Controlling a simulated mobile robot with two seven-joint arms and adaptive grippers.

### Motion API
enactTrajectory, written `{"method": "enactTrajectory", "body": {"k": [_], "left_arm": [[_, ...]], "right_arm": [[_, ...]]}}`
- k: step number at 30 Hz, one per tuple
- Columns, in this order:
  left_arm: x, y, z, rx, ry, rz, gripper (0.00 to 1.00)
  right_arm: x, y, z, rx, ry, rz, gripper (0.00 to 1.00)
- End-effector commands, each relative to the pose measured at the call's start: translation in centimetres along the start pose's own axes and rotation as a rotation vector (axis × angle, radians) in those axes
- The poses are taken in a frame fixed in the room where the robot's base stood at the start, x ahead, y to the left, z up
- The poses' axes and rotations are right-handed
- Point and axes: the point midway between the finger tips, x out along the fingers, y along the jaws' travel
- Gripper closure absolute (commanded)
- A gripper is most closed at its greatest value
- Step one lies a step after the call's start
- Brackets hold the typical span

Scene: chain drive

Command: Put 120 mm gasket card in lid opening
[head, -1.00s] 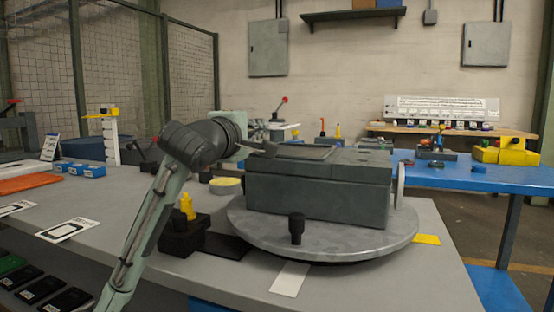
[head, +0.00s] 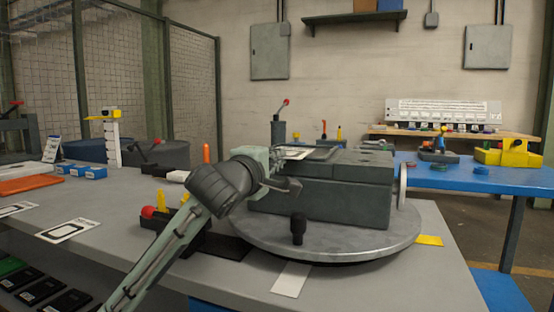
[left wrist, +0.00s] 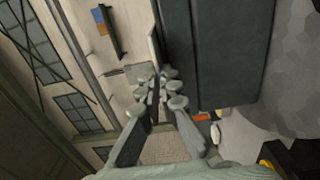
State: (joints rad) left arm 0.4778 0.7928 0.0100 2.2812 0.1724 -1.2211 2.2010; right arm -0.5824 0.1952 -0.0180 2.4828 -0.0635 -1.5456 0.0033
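The dark grey gear housing (head: 320,202) sits on a round grey turntable (head: 370,238), with its flat lid (head: 362,158) on top. A raised dark frame, probably the lid opening, lies at the left of the lid, partly hidden. My left gripper (head: 288,172) is at the housing's left top edge. A thin pale card (head: 297,153) shows at its fingertips, just over the lid's left end. In the left wrist view the fingers (left wrist: 162,92) are close together, with a thin pale edge between or just beyond them beside the dark housing (left wrist: 215,50). My right gripper is out of view.
A black peg (head: 298,228) stands on the turntable's front. A dark block with yellow and red knobs (head: 175,236) is left of the turntable. White cards (head: 68,230) and blue boxes (head: 80,170) lie on the left bench. A blue table (head: 470,178) stands behind.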

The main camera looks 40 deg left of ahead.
Motion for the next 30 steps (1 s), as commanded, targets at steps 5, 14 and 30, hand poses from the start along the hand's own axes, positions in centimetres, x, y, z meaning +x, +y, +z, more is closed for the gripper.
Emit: {"method": "enactTrajectory", "body": {"k": [5,14,30], "left_arm": [[0.0,-0.2,0.0,0.0,0.0,0.0,1.0],[0.0,-0.3,0.0,0.0,0.0,0.0,0.84],[0.0,0.3,-0.1,0.001,0.001,0.0,0.74]], "right_arm": [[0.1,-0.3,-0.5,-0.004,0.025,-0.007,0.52],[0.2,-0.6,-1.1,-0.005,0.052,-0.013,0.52],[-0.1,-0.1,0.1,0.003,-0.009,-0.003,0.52]]}}
